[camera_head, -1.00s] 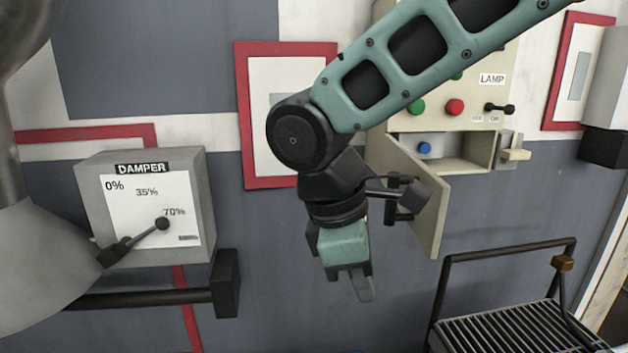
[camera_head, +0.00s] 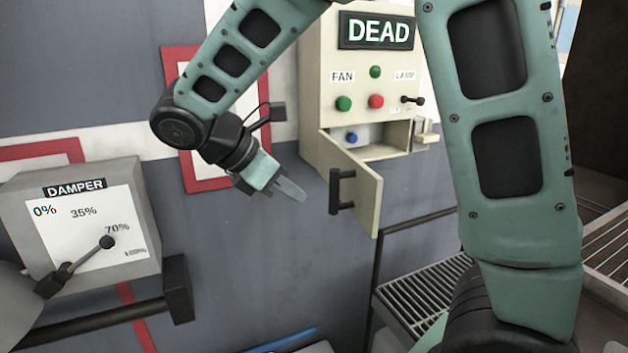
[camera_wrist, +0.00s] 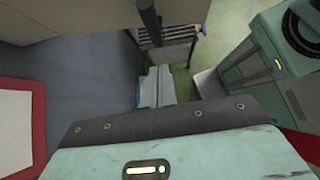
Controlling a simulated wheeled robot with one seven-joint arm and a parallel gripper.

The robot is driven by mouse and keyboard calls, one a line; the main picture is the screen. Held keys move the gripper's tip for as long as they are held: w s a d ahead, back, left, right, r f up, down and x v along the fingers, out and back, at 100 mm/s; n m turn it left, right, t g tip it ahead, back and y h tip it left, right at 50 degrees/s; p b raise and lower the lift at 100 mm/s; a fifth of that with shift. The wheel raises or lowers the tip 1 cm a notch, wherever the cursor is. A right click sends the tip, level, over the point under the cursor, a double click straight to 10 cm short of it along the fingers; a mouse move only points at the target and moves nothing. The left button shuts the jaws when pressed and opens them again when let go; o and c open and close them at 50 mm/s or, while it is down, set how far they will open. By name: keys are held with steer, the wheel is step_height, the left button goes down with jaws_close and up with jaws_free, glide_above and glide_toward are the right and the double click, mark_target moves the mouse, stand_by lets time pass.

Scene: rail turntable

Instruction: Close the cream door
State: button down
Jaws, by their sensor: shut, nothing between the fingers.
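The cream door (camera_head: 357,188) hangs open from the left side of the compartment in the cream control box (camera_head: 318,75), swung out toward me. A black bar handle (camera_head: 338,192) is on its outer face. Inside the compartment a blue button (camera_head: 351,138) shows. My gripper (camera_head: 292,190) is shut and empty, left of the door and apart from it, with its fingertips pointing right toward the handle. In the wrist view the shut fingers (camera_wrist: 155,87) show at the middle, with a dark bar, likely the handle, above them.
A grey damper box (camera_head: 130,210) with a lever stands at the left, with a black rail below it. A slatted metal rack (camera_head: 420,295) is below right of the door. A cream latch piece (camera_head: 427,136) sticks out right of the compartment.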

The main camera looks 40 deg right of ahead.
mark_target(330, 197)
steer(key=d, duration=0.1)
steer(key=s+d+p, duration=0.1)
steer(key=d, duration=0.1)
steer(key=shift+d+f+p, duration=0.15)
steer(key=shift+d+p, duration=0.15)
steer(key=shift+d+f, duration=0.2)
steer(key=shift+d, duration=0.25)
steer(key=shift+s+d, duration=0.1)
steer(key=shift+s, duration=0.05)
